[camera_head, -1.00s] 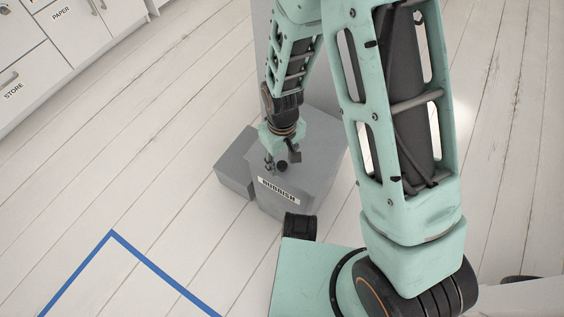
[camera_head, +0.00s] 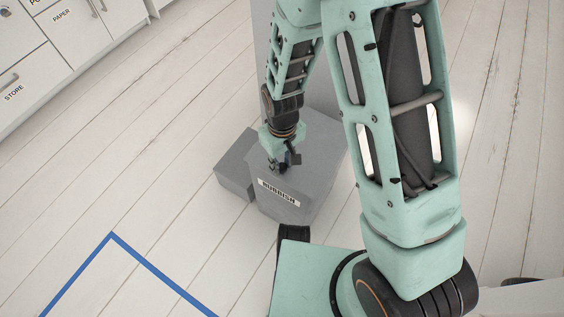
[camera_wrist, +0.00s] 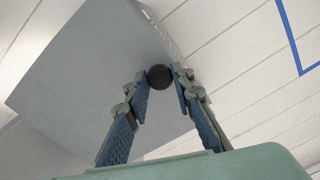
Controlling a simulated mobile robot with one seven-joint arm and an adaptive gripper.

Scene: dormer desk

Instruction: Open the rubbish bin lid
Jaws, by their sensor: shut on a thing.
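The grey rubbish bin (camera_head: 312,200) stands on the floor, with a white "RUBBISH" label on its front. Its grey lid (camera_head: 318,148) looks down on the bin, and its flat face fills much of the wrist view (camera_wrist: 90,75). A dark round knob (camera_wrist: 159,77) sits near the lid's edge. My gripper (camera_head: 283,167) is over the lid's front part. In the wrist view my gripper (camera_wrist: 160,85) has its two blue-padded fingers on either side of the knob, shut on it. In the head view the fingers mostly hide the knob.
A lower grey box (camera_head: 236,165) stands against the bin's left side. White drawers (camera_head: 70,30) labelled "PAPER" and "STORE" are at the upper left. Blue tape (camera_head: 150,265) marks the floor at the lower left. The plank floor between is clear.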

